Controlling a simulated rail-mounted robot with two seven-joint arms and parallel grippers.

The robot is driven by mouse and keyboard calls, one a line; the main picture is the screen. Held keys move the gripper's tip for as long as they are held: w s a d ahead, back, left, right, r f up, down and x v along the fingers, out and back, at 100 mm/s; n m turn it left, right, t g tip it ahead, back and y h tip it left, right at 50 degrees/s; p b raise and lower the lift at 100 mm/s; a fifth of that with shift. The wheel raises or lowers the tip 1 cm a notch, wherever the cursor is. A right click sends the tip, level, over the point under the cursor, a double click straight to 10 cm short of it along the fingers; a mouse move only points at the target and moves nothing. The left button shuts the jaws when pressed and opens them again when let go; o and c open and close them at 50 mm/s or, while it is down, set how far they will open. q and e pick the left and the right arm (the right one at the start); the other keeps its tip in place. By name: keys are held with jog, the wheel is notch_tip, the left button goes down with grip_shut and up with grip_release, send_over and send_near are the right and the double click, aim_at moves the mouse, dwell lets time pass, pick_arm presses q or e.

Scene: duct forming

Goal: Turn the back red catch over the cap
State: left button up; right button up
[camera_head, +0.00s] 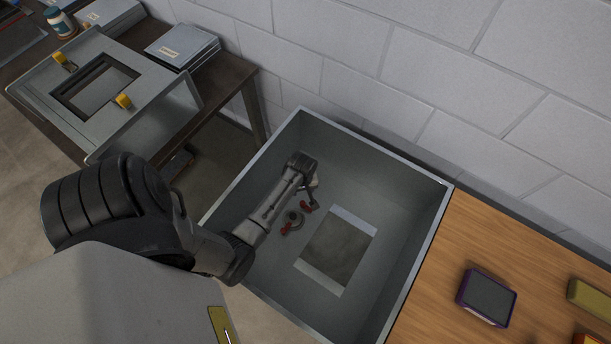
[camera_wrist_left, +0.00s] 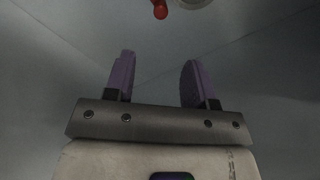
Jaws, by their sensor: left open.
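In the head view, a round grey cap (camera_head: 295,217) sits on the floor of a deep grey metal box. The back red catch (camera_head: 309,206) lies beside the cap on the side toward the wall. The other red catch (camera_head: 286,229) lies on the near side. My left gripper (camera_head: 314,202) points down into the box, close to the back catch and partly hidden by its own wrist. In the left wrist view its two purple fingers (camera_wrist_left: 155,82) are apart with nothing between them. A red catch end (camera_wrist_left: 160,10) and a pale round edge (camera_wrist_left: 193,2) show beyond them, cut off at the top.
The metal box (camera_head: 415,267) has high walls around my arm. A rectangular opening (camera_head: 338,248) is in its floor, right of the cap. A wooden table (camera_head: 440,300) with a purple-edged device (camera_head: 486,297) stands at right. A bench with a metal panel (camera_head: 150,115) stands at left.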

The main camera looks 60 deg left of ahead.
aim_at(302, 202)
pick_arm(q)
notch_tip(302, 202, down, 13)
jog(key=b, duration=0.4)
jog(key=shift+f, duration=0.2)
jog(key=c, duration=0.5)
jog(key=shift+d, duration=0.1)
jog(key=c, duration=0.4)
jog(key=shift+s, duration=0.1)
